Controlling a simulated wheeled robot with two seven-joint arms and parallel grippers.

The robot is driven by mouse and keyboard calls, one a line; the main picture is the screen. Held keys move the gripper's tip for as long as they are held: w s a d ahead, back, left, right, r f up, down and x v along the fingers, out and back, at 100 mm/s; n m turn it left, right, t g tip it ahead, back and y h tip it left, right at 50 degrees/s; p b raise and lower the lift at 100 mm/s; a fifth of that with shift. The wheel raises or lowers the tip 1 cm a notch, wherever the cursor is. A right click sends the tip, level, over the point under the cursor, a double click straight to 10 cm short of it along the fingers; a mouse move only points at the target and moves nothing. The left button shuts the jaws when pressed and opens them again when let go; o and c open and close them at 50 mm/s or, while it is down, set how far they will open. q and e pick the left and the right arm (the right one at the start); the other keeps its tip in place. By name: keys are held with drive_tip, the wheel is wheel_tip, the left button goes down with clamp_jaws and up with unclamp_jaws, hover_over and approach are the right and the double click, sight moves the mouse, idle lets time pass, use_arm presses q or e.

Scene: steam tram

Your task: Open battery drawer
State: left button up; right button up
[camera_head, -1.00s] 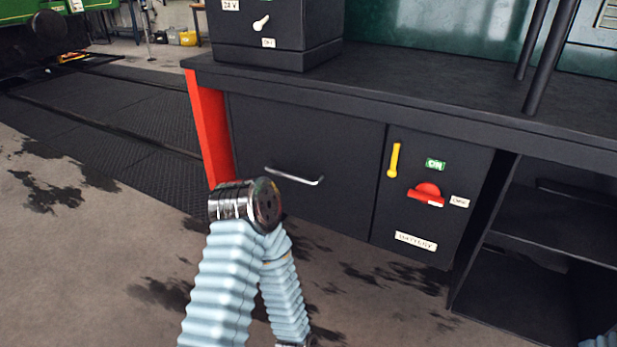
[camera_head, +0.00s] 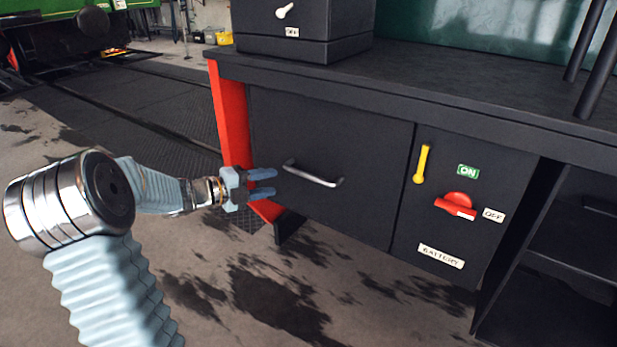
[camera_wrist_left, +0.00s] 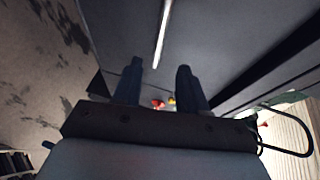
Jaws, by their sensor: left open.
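The black drawer front (camera_head: 350,140) is on the left of the workbench and looks closed. Its silver bar handle (camera_head: 312,176) is across its middle. My left gripper (camera_head: 276,182) is open and empty, just left of the handle, with its blue fingers pointing right toward it. In the left wrist view, the two fingers (camera_wrist_left: 160,82) stand apart and the handle (camera_wrist_left: 163,32) lies beyond their tips, apart from them. The panel right of the drawer carries a "BATTERY" label (camera_head: 441,256). My right gripper is not in view.
The right panel has a yellow handle (camera_head: 421,164), a red switch (camera_head: 457,206) and ON and OFF labels. A red bench leg (camera_head: 229,115) stands just behind my left gripper. Open shelves (camera_head: 570,250) are at far right. The floor before the drawer is clear.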

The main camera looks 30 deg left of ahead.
sight(305, 176)
use_arm(q)
drive_tip(key=x, duration=1.2)
drive_tip(key=shift+w+d+f, duration=0.1)
drive_tip(key=shift+w+d, duration=0.15)
drive_tip(key=shift+w, duration=0.05)
drive_tip(key=shift+c, duration=0.2)
clamp_jaws()
